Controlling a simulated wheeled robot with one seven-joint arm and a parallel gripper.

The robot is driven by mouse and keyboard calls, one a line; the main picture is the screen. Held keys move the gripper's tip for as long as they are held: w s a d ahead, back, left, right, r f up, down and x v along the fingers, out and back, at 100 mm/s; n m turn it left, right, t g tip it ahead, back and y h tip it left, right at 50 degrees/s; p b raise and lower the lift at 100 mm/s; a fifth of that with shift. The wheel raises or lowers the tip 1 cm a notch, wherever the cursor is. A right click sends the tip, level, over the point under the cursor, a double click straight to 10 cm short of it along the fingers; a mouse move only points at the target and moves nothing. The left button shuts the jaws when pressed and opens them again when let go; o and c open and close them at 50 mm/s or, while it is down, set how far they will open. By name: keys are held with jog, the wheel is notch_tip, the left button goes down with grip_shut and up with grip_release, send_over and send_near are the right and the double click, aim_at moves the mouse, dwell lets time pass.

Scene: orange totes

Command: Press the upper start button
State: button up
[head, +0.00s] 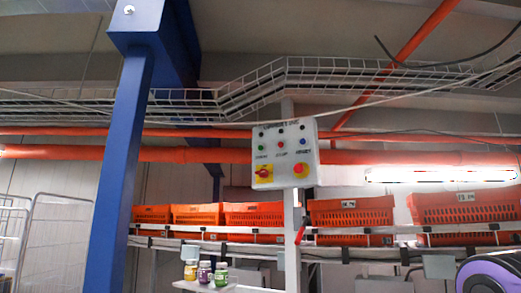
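A white control box (284,156) is mounted on a pale upright post in the middle of the head view. Its upper row has a green button (261,145) on the left, a red button (281,143) in the middle and a blue button (303,141) on the right. Small labels sit under them; the one under the green button is too blurred to read surely. Nothing touches the box. My gripper is out of view; a rounded purple and black part, probably my arm, shows at the lower right.
Several orange totes (350,213) stand on a rack behind the box. A blue column (118,165) rises at the left, beside a wire cage (57,245). Small colourful jars (204,272) stand on a shelf below. Orange pipes (200,154) and a wire cable tray (330,75) run overhead.

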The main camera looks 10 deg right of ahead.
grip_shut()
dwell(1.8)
